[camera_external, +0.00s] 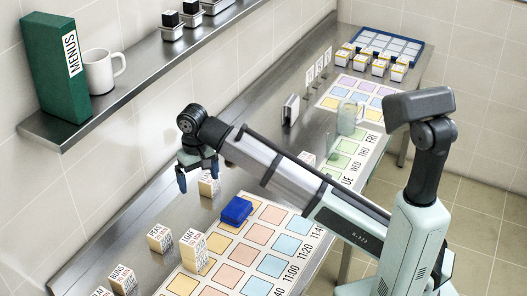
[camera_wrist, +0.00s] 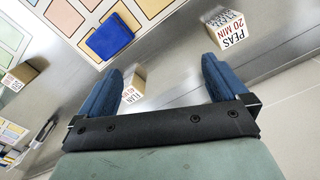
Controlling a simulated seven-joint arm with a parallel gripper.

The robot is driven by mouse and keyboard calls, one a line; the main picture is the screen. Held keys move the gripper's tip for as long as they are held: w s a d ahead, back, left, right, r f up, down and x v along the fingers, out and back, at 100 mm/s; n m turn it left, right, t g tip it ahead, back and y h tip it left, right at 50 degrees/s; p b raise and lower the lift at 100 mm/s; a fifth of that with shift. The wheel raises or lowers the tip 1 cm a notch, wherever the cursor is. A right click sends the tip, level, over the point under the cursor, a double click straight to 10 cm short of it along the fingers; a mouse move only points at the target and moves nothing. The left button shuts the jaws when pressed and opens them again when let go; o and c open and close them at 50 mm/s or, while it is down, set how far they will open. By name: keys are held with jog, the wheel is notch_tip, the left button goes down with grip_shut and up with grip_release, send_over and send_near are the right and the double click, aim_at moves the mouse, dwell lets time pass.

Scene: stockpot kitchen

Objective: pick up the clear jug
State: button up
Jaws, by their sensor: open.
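The clear jug (camera_external: 347,118) is a see-through, pale greenish vessel. It stands upright toward the far part of the steel counter, near a pastel chart marked with weekdays. My gripper (camera_external: 197,172) is well to the left of it and nearer the camera, with the arm reaching across the counter between. In the wrist view my gripper (camera_wrist: 163,75) has its two blue fingers wide apart with nothing held. The jug does not show in the wrist view.
Labelled blocks stand near my gripper, including a peas block (camera_wrist: 226,30) and one by the left finger (camera_wrist: 133,88). A blue item (camera_external: 236,210) lies on the time chart (camera_external: 237,248). Card stands (camera_external: 290,110) are left of the jug. A wall shelf (camera_external: 130,85) overhangs.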

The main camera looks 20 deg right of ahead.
jog(key=w+d+m, duration=1.4)
jog(key=w+d, duration=1.4)
jog(key=d, duration=0.1)
jog(key=m, duration=1.2)
send_near(349, 115)
jog(key=w+d+r, duration=0.1)
jog(key=w+d, duration=0.1)
jog(key=w, duration=0.2)
jog(key=f, duration=0.8)
jog(key=shift+s+f, duration=0.1)
jog(key=shift+s, duration=0.2)
jog(key=shift+a+f, duration=0.1)
jog(key=shift+f, duration=2.5)
jog(key=c, duration=1)
